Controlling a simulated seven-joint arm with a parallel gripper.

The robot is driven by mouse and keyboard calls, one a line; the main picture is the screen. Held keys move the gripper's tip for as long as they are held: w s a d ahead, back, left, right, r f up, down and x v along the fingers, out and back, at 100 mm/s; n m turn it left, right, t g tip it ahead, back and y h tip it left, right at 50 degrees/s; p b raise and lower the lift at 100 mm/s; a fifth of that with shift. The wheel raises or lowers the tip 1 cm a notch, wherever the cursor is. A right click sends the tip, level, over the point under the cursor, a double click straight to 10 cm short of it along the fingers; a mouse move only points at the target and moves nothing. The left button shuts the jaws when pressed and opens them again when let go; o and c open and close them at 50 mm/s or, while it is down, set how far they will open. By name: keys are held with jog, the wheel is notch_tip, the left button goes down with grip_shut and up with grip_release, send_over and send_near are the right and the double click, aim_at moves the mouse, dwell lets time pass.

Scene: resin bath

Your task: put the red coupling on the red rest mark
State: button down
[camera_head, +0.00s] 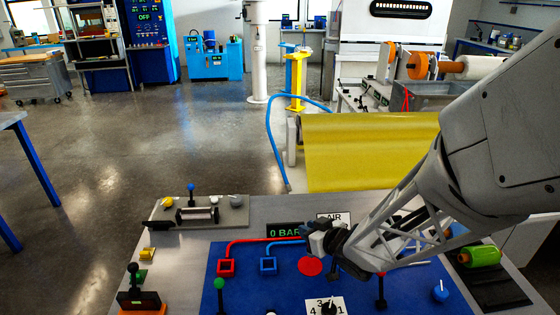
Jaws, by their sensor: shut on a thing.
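My gripper (322,239) is over the back middle of the blue panel (225,297), pointing left. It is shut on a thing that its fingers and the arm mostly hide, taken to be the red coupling. No separate red coupling shows clearly elsewhere. The red rest mark (311,266) is a flat red disc on the panel, just below and left of the gripper in the picture. Its face looks bare. I cannot tell how high the gripper is above the panel.
A "0 BAR" display (285,231) is behind.

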jog(key=shift+f, duration=0.25)
jog(key=shift+f, duration=2)
jog(key=shift+f, duration=0.25)
jog(key=c, duration=1)
grip_release()
jog(key=shift+r, duration=0.15)
jog(key=shift+r, duration=0.15)
jog(key=shift+v, duration=6)
